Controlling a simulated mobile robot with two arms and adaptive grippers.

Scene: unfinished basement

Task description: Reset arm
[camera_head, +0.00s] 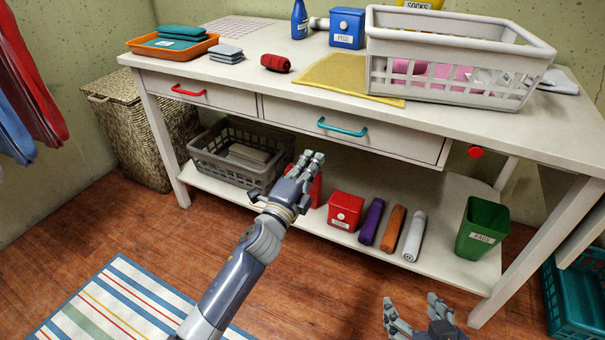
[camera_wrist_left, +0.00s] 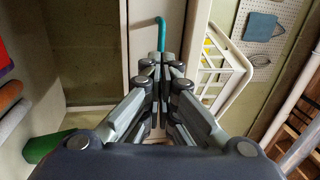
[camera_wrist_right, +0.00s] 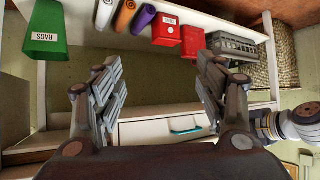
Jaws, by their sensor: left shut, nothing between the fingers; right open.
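My left gripper (camera_head: 305,165) is shut and empty in front of the table's lower shelf, below the drawer with the teal handle (camera_head: 342,127). In the left wrist view its fingers (camera_wrist_left: 160,72) meet, with the teal handle just beyond their tips. My right gripper (camera_head: 418,310) is low at the bottom of the head view, in front of the table and apart from it. In the right wrist view its fingers (camera_wrist_right: 158,90) are wide apart with nothing between them.
The white table (camera_head: 300,78) carries an orange tray (camera_head: 205,46) and a white basket (camera_head: 440,85). On its lower shelf are a grey basket (camera_head: 215,165), a red box (camera_head: 345,210), several rolls and a green bin (camera_head: 482,228). A striped rug (camera_head: 120,305) lies on the floor at left.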

